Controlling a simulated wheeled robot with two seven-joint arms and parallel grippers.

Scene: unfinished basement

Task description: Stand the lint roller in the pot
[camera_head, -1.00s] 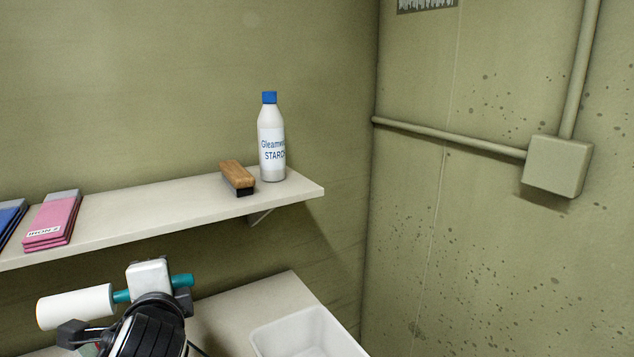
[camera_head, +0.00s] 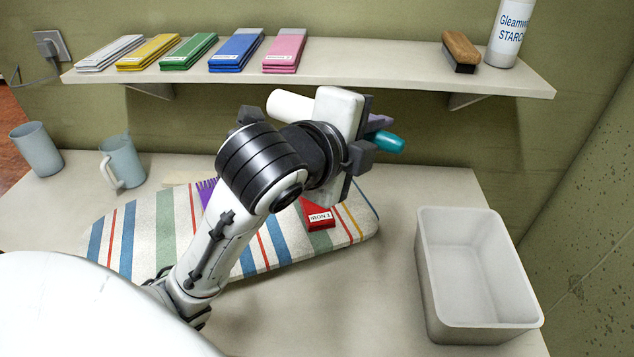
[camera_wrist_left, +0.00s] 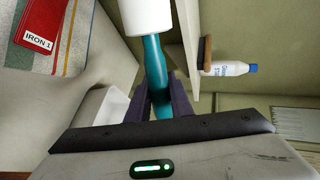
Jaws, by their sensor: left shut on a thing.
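The lint roller has a white roll (camera_head: 290,105) and a teal handle (camera_head: 385,141). My left gripper (camera_head: 371,137) is shut on the handle and holds the roller in the air, lying roughly level, roll to the left, behind the ironing board. The gripper hides its middle. In the left wrist view the handle (camera_wrist_left: 155,60) runs between the dark fingers (camera_wrist_left: 163,98). A grey-blue open tumbler (camera_head: 36,150) and a grey-blue jug (camera_head: 122,162) with a handle stand at the left; I cannot tell for sure which is the pot. My right gripper is not in view.
A striped ironing board (camera_head: 140,235) with a red IRON 1 stack (camera_head: 318,214) lies on the table (camera_head: 300,305). A white basin (camera_head: 432,290) stands at the right. The wall shelf (camera_head: 400,72) behind bears folded stacks, a brush (camera_head: 461,50) and a starch bottle (camera_head: 506,35).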

